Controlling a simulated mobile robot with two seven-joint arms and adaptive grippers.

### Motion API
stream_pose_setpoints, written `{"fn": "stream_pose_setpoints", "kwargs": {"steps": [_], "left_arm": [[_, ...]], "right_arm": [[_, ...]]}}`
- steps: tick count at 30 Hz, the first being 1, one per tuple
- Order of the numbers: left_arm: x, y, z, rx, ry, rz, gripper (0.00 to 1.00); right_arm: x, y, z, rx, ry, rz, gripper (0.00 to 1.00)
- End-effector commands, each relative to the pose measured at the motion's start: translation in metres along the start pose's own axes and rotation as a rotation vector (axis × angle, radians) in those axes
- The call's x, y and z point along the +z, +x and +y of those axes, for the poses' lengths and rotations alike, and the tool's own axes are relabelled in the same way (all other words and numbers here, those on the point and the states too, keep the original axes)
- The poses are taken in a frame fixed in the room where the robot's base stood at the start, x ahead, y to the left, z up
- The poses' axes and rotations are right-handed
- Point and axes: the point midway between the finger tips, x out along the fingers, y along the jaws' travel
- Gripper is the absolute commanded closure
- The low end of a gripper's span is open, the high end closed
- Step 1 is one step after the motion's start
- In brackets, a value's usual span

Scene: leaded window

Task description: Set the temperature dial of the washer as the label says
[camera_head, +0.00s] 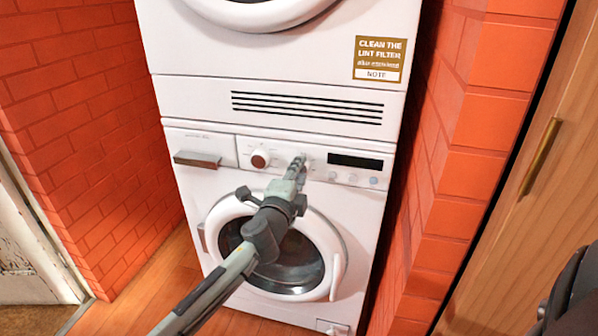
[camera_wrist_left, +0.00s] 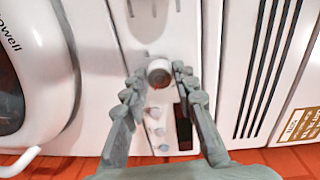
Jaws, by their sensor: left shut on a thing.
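The white washer (camera_head: 188,215) stands under a matching white machine. On its control panel, a round dial with a brown face (camera_head: 260,158) shows clear of my arm. My left gripper (camera_head: 300,162) reaches the panel just right of that dial. In the left wrist view, my left gripper (camera_wrist_left: 159,74) is shut on a round knob (camera_wrist_left: 160,72) with a dark brownish face, one finger on each side. The gripper hides this knob in the head view. The dial markings are too small to read. My right gripper is not in view.
A dark display (camera_head: 355,160) and several small buttons (camera_head: 353,179) lie right of the gripper. A drawer handle (camera_head: 197,160) is at left. The upper machine's note (camera_head: 380,59) reads "Clean the lint filter". Brick walls (camera_head: 480,165) close in both sides.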

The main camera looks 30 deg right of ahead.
Motion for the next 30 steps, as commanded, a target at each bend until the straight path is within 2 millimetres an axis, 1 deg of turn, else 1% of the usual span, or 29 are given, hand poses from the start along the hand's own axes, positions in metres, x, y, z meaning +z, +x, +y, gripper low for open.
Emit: {"fn": "stream_pose_setpoints", "kwargs": {"steps": [7,8,12,13,23,26,29,30], "left_arm": [[0.001,0.0,0.001,0.001,-0.001,-0.002,1.0],[0.001,0.0,0.001,0.001,-0.001,-0.002,0.71],[0.001,0.0,0.001,0.001,-0.001,-0.001,0.54],[0.001,0.0,0.001,0.001,-0.001,-0.001,0.51],[0.0,-0.002,0.0,0.0,-0.001,0.0,0.51],[0.001,-0.01,0.0,-0.001,-0.002,-0.001,0.51],[0.001,-0.025,0.001,0.0,-0.001,0.0,0.51],[0.001,-0.033,0.001,0.0,-0.004,0.001,0.51]], "right_arm": [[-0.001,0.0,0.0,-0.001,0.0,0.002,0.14],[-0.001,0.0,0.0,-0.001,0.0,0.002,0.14],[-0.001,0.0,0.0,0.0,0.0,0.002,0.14],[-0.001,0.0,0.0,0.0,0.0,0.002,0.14],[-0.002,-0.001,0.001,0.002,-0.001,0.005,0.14],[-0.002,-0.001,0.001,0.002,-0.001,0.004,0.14],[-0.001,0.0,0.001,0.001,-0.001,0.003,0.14],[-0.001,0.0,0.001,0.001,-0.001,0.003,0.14]]}}
